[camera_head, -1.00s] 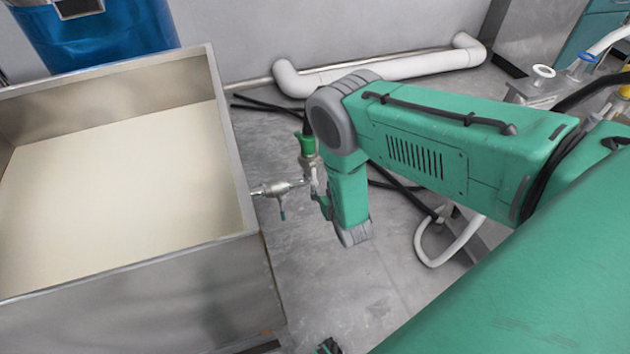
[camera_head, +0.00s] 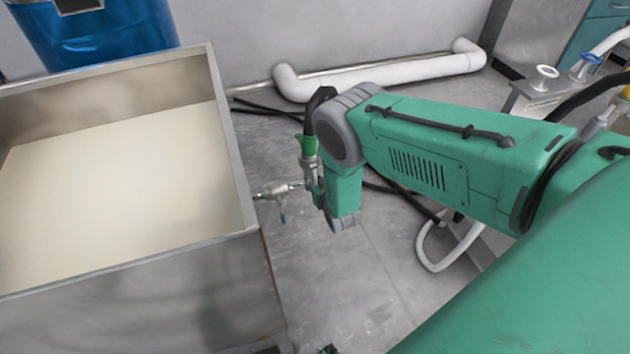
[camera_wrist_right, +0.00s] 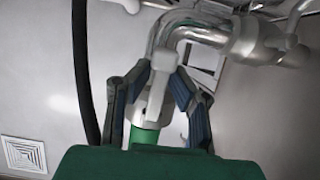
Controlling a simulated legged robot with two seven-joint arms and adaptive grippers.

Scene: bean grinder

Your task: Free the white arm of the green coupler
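The green coupler (camera_head: 307,146) hangs on the end of a black hose, beside the metal pipe and valve (camera_head: 277,190) at the tank's right wall. In the right wrist view the coupler's green body (camera_wrist_right: 144,134) shows low between my fingers. Its white arm (camera_wrist_right: 158,88) stands up from there, in front of a bent metal pipe. My right gripper (camera_wrist_right: 160,72) has its blue-black fingers on both sides of the white arm, their tips drawn in close to it. Whether they press on it is unclear. In the head view my right gripper (camera_head: 316,192) is partly hidden behind my wrist. My left gripper is out of view.
The open steel tank (camera_head: 235,150), with pale contents, fills the left. A blue drum (camera_head: 100,35) stands behind it. A white pipe (camera_head: 390,70) runs along the wall. The grey floor has free room.

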